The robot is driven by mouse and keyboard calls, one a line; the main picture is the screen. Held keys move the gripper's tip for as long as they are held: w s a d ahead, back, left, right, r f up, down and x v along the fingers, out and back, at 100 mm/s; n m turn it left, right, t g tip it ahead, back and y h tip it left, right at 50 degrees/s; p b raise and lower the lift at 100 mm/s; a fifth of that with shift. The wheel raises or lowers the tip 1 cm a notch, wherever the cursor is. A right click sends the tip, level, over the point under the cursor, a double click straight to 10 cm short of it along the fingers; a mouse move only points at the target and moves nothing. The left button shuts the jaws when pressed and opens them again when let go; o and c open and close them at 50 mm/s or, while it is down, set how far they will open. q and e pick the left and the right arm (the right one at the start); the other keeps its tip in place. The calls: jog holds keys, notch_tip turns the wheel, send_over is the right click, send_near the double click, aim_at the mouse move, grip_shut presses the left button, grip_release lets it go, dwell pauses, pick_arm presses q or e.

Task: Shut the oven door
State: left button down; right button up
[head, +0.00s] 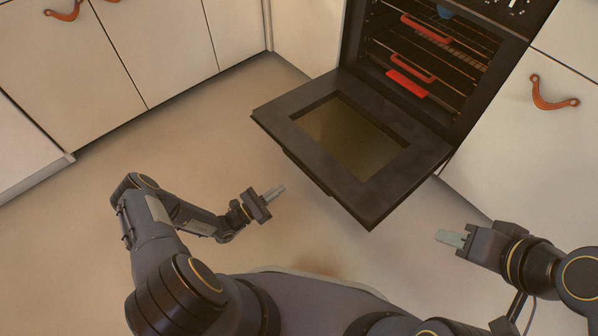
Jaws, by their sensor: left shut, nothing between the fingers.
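The oven (425,50) is built into the cabinets at the upper right, with its cavity exposed. Its black door (285,115) is folded down, sticking out toward me, with a brownish glass pane in its middle. My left gripper (275,192) is shut and empty, to the left of the door's front part and apart from it. My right gripper (450,238) is right of the door's front corner, apart from it. Its fingers appear close together, but I cannot tell whether they are fully shut.
Inside the oven are racks with red-orange handles (412,66), a red piece (407,84) and a blue item (446,11). Pale cabinets with leather pulls (553,97) flank the oven. The floor (180,125) left of the door is clear.

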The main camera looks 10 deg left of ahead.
pick_arm(q)
jog(key=w+d+n+t+y+b, duration=0.1)
jog(key=w+d+b, duration=0.1)
jog(key=w+d, duration=0.4)
jog(key=shift+w+d+n+y, duration=0.2)
jog(key=shift+w+n+y, duration=0.15)
jog(key=shift+w, duration=0.3)
